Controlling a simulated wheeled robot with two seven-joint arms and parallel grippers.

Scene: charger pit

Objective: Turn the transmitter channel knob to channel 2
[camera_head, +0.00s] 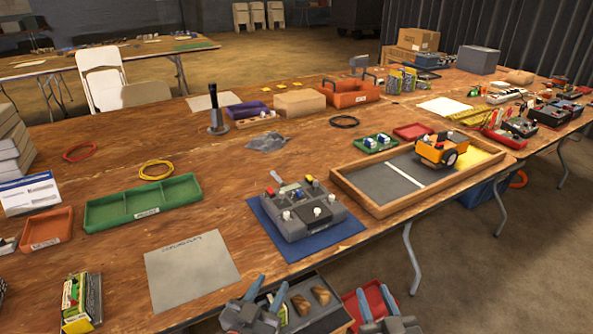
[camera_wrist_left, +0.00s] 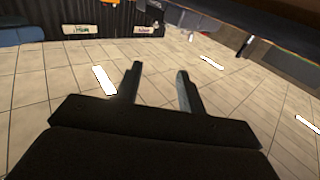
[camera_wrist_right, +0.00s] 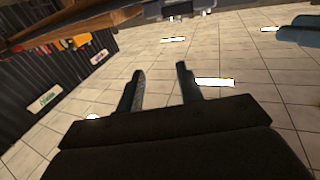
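The grey transmitter (camera_head: 303,213) rests on a blue mat (camera_head: 336,235) near the front middle of the table. It has a black knob on its front part, several pale knobs, and small red and yellow parts along the top. Which knob sets the channel, and its setting, are too small to tell. My left gripper (camera_head: 266,290) is at the bottom of the head view, in front of the transmitter and apart from it. My right gripper (camera_head: 375,300) is to its right. Both have spread fingers and nothing between them, also in the left wrist view (camera_wrist_left: 158,88) and right wrist view (camera_wrist_right: 160,85).
A wooden-framed tray (camera_head: 352,192) holding an orange vehicle (camera_head: 438,149) is right of the transmitter. A green compartment tray (camera_head: 140,206) and a grey sheet (camera_head: 190,268) are to the left. A black upright tool (camera_head: 216,124) stands behind. The table's front edge lies near my grippers.

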